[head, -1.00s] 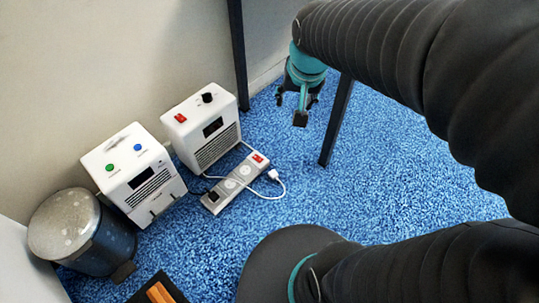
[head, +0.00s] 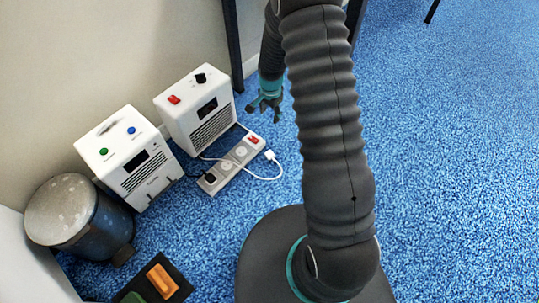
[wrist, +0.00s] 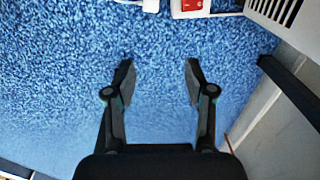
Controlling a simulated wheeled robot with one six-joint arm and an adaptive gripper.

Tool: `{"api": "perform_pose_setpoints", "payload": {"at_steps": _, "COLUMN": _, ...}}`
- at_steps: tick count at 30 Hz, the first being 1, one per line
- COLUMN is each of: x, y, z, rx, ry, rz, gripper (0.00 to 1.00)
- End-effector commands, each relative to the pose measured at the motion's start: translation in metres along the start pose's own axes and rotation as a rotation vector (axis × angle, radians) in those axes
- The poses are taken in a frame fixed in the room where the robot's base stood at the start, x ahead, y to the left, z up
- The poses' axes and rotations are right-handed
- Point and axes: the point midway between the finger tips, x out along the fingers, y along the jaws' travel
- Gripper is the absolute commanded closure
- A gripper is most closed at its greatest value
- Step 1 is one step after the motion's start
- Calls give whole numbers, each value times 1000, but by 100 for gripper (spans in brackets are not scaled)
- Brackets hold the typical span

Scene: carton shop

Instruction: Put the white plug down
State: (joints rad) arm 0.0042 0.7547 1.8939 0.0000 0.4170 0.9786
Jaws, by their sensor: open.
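The white plug (head: 270,155) lies on the blue carpet beside the right end of the power strip (head: 226,171), with its white cable curving around on the floor. In the wrist view the plug (wrist: 151,5) shows at the top edge, partly cut off, next to the strip's red switch (wrist: 192,5). My gripper (head: 264,115) is open and empty, pointing down behind and above the strip. In the wrist view my gripper (wrist: 160,75) has its two fingers apart, with only carpet between them. A black plug (head: 209,179) sits at the strip's near end.
Two white boxes stand by the wall: one with a red switch (head: 197,112), one with green and blue buttons (head: 128,157). A metal bin (head: 75,215) stands at left. A dark tray (head: 145,291) lies in front. Dark table legs (head: 233,45) rise behind. Carpet at right is clear.

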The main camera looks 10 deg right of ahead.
Motion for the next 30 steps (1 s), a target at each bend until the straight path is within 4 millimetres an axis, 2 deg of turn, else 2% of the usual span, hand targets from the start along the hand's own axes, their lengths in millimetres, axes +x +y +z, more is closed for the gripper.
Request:
{"api": "perform_pose_setpoints", "payload": {"at_steps": 1, "x": 27, "y": 2, "z": 2, "rx": 29, "ry": -11, "rz": 17, "gripper": 46}}
{"api": "perform_pose_setpoints", "payload": {"at_steps": 3, "x": 55, "y": 5, "z": 3, "rx": 71, "ry": -20, "rz": 32, "gripper": 46}}
{"api": "perform_pose_setpoints", "payload": {"at_steps": 6, "x": 88, "y": 9, "z": 6, "rx": 119, "ry": -28, "rz": 48, "gripper": 46}}
{"api": "perform_pose_setpoints", "payload": {"at_steps": 9, "x": 111, "y": 13, "z": 8, "rx": 153, "ry": -33, "rz": 59, "gripper": 46}}
{"api": "perform_pose_setpoints", "payload": {"at_steps": 17, "x": 145, "y": 17, "z": 11, "rx": 180, "ry": -38, "rz": 68, "gripper": 46}}
{"api": "perform_pose_setpoints", "payload": {"at_steps": 24, "x": 188, "y": 20, "z": 13, "rx": 179, "ry": -38, "rz": 68, "gripper": 46}}
{"api": "perform_pose_setpoints", "payload": {"at_steps": 30, "x": 210, "y": 21, "z": 14, "rx": 179, "ry": -37, "rz": 68, "gripper": 46}}
